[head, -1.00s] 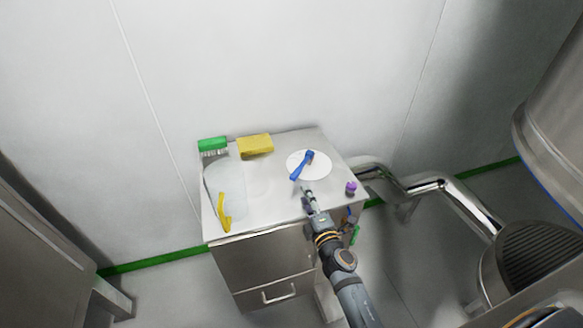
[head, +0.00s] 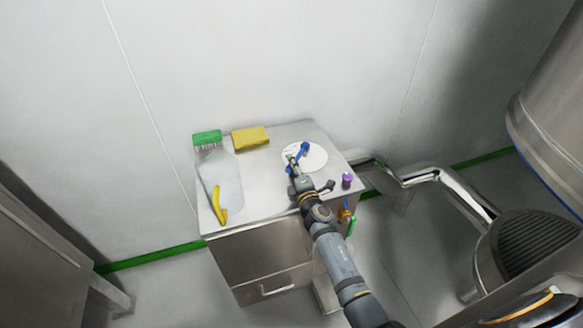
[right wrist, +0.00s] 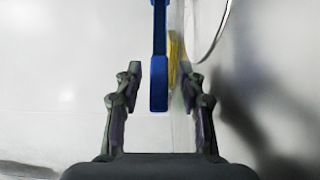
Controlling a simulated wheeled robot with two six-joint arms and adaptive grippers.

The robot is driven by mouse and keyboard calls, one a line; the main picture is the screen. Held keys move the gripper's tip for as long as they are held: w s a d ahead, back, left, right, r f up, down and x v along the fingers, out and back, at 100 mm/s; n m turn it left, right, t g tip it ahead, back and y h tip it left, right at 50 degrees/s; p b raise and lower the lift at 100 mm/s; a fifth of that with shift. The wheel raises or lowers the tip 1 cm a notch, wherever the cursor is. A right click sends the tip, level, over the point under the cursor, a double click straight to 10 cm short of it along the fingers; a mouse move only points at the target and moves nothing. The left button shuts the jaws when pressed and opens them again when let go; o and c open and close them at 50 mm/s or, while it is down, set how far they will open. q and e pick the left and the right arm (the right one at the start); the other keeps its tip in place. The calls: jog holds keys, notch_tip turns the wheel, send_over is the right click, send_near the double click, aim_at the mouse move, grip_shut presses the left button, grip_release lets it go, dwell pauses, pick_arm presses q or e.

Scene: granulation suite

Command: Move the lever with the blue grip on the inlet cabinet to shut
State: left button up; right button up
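The lever with the blue grip (head: 304,149) is on a white round plate (head: 317,157) on top of the steel cabinet (head: 262,195). In the head view my right gripper (head: 292,158) is over the near end of the lever and hides much of it. In the right wrist view the blue grip (right wrist: 159,85) runs between the two spread fingers of my right gripper (right wrist: 161,82), with a gap on each side. My right gripper is open and holds nothing. My left gripper is not in view.
A purple knob (head: 347,180) is near the right edge. Steel pipes (head: 440,178) run at the right.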

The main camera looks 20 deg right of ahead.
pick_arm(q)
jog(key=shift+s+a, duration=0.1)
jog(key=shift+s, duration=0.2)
pick_arm(e)
grip_shut()
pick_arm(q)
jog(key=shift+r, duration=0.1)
